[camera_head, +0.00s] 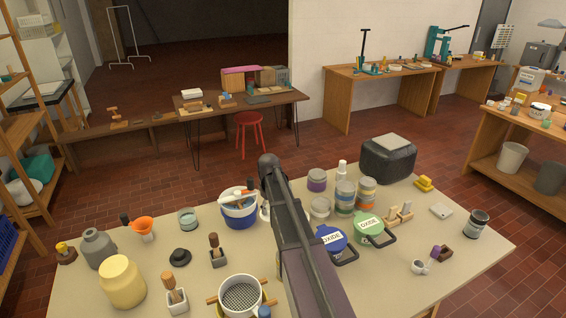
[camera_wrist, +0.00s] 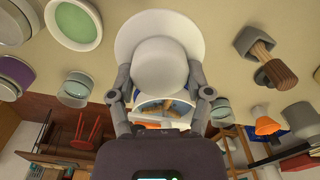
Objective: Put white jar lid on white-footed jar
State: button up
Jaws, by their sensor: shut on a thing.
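In the wrist view, my gripper (camera_wrist: 160,78) is shut on the white jar lid (camera_wrist: 162,34), with one finger on each side of its round middle; its wide rim spreads toward the top. The lid is in the air over the table. Which jar is the white-footed one I cannot tell for sure; a small grey-green glass jar with a pale end (camera_wrist: 75,90) stands left of the lid, and a similar jar (camera_wrist: 220,112) stands to the right. The latter seems to be the teal-grey jar (camera_head: 188,219) in the head view, where my arm hides the gripper and lid.
A blue-and-white tub (camera_head: 239,212) with tools stands beside my arm. Several paint jars (camera_head: 345,196), a blue oxide tub (camera_head: 331,240) and a green one (camera_head: 368,228) crowd the right side. An orange funnel (camera_head: 142,226) and brush block (camera_head: 217,257) stand left.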

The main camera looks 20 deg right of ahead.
notch_tip(320, 180, up, 8)
jog(key=p, duration=0.6)
jog(key=shift+f, duration=0.2)
jog(key=shift+a, duration=0.1)
